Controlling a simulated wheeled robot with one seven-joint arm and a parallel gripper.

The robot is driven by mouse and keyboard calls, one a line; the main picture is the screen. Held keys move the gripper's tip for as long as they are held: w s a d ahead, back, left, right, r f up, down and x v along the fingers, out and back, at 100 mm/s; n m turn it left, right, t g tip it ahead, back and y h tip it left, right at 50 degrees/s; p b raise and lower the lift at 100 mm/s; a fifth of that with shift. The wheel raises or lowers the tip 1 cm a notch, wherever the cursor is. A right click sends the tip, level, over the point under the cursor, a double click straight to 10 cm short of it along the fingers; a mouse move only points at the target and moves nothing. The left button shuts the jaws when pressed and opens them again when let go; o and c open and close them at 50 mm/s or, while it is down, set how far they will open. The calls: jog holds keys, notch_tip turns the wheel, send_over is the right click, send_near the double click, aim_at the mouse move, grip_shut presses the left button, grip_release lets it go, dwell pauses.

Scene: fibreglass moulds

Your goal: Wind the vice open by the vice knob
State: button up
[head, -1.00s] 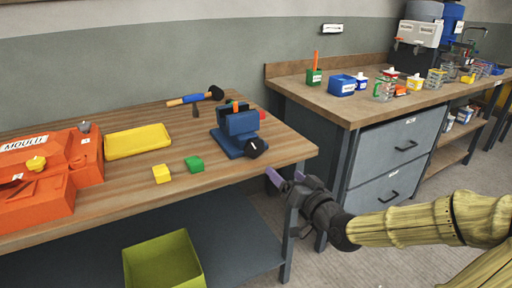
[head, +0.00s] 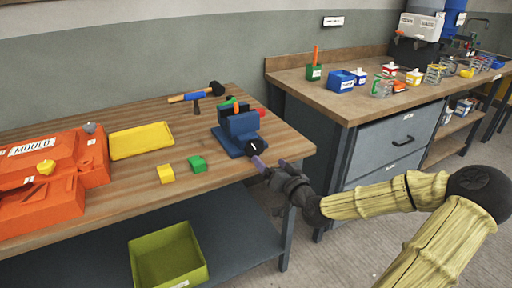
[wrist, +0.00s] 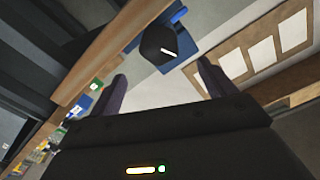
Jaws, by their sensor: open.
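The blue vice (head: 238,130) stands near the right end of the wooden workbench. Its black vice knob (head: 254,147) faces the bench's front right corner. My gripper (head: 270,165) is just in front of and below the knob in the head view, with its purple fingers apart. In the wrist view the dark knob (wrist: 158,44) with a white mark lies ahead of my open gripper (wrist: 162,88), between the lines of the two fingers. The fingers look short of the knob. I cannot tell the exact gap.
The workbench (head: 120,205) carries an orange mould (head: 60,165), a yellow tray (head: 141,140), a yellow block (head: 166,174), a green block (head: 197,163) and a hammer (head: 195,97). A green bin (head: 168,258) sits below. A second bench (head: 345,104) stands at right.

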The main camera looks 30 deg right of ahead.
aim_at(257, 148)
jog(key=w+b, duration=0.1)
jog(key=w, duration=0.9)
jog(key=shift+a, duration=0.15)
jog(key=c, duration=1)
